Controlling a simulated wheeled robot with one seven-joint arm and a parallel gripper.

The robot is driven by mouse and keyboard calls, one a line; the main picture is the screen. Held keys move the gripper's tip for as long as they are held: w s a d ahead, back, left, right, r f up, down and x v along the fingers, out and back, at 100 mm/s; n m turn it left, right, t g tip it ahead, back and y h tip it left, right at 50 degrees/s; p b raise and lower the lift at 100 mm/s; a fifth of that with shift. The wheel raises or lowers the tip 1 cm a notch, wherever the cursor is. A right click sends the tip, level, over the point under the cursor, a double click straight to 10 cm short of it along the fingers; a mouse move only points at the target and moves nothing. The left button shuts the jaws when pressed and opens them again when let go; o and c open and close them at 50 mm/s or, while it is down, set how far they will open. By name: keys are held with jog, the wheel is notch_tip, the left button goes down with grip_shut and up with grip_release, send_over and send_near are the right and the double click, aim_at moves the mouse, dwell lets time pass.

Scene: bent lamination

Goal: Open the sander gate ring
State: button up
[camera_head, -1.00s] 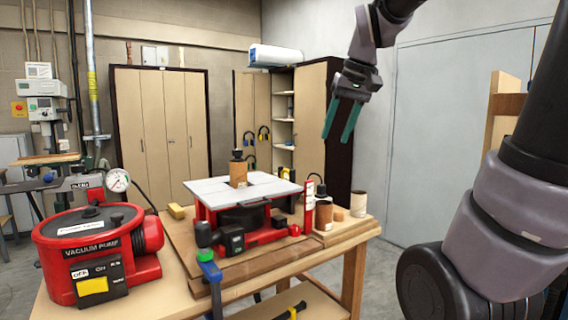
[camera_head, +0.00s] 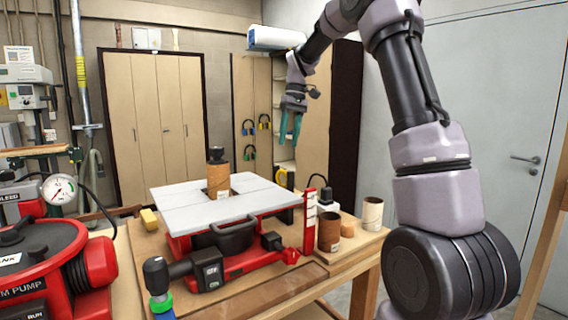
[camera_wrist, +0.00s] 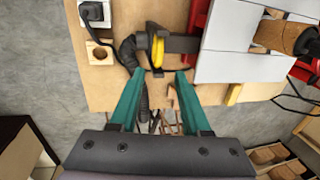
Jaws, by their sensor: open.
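A yellow ring (camera_wrist: 157,50), which appears to be the gate ring, sits around a dark pipe where a black hose meets it. In the head view a small yellow piece (camera_head: 281,177) at the sander's far side appears to be the same ring. The sander (camera_head: 240,260) is red with a pale grey top and a brown upright drum (camera_head: 218,180). My gripper (camera_head: 290,138) is open and empty, pointing down above the far right side of the sander. In the wrist view my gripper's teal fingertips (camera_wrist: 160,75) stand apart, with the ring just beyond the gap between them. Contact does not show.
The sander stands on a wooden bench (camera_head: 225,310). A red vacuum pump (camera_head: 40,275) is at left. Brown and pale cylinders (camera_head: 329,232) stand at the right. A black socket (camera_wrist: 95,12) and a wooden block with a hole (camera_wrist: 99,52) lie left of the hose. Cabinets are behind.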

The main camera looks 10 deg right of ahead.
jog(key=f, duration=0.2)
jog(key=a+f, duration=0.1)
jog(key=f, duration=0.5)
jog(key=shift+s+a+f, duration=0.15)
jog(key=shift+s+a, duration=0.1)
jog(key=shift+s, duration=0.1)
grip_shut()
dwell(0.9)
